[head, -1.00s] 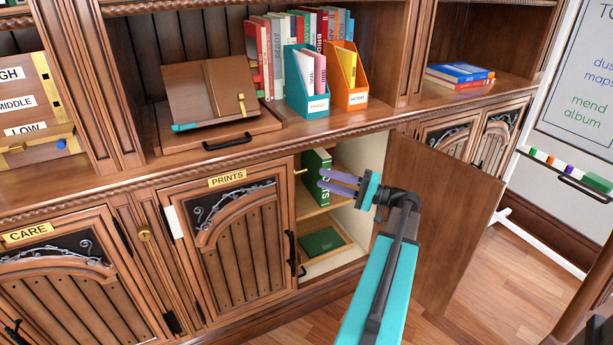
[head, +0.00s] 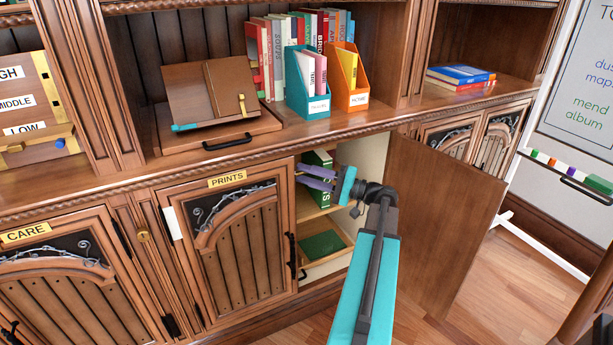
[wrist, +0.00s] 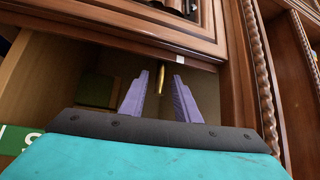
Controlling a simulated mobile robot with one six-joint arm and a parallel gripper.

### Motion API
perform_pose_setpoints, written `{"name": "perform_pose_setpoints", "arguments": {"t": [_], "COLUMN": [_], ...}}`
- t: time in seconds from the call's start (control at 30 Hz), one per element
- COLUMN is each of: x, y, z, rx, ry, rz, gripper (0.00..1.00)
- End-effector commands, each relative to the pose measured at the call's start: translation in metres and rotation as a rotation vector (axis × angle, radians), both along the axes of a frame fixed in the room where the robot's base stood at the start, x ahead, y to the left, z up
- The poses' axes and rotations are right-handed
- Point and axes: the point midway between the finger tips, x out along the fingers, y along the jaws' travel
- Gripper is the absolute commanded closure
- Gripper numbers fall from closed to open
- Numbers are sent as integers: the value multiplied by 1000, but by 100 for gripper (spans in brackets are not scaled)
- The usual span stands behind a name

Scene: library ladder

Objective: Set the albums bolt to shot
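A thin brass pin (wrist: 161,84), which looks like the albums bolt, shows in the wrist view between my two fingers. It juts into the open cupboard near the edge of the PRINTS door. No label on it can be read. In the head view my fingers hide it. My gripper (head: 300,174) has purple fingers and reaches left across the top of the opening. In the wrist view the fingers of my gripper (wrist: 160,74) are apart on either side of the pin. I cannot tell whether either touches it.
The PRINTS door (head: 230,245) is shut at left. The open door (head: 440,215) stands out to the right of my arm. A green album (head: 318,158) stands inside, and a green one (head: 322,244) lies below. The carved counter edge (wrist: 262,80) runs close beside my fingers.

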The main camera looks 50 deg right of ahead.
Motion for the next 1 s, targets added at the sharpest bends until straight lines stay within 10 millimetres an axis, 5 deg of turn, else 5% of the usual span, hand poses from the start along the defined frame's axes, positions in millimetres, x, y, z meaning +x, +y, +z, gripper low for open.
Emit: {"name": "perform_pose_setpoints", "arguments": {"t": [0.17, 1.0], "x": [0, -1], "y": [0, -1], "z": [0, 29], "rx": [0, 0], "ry": [0, -6], "rz": [0, -2], "gripper": [100, 100]}}
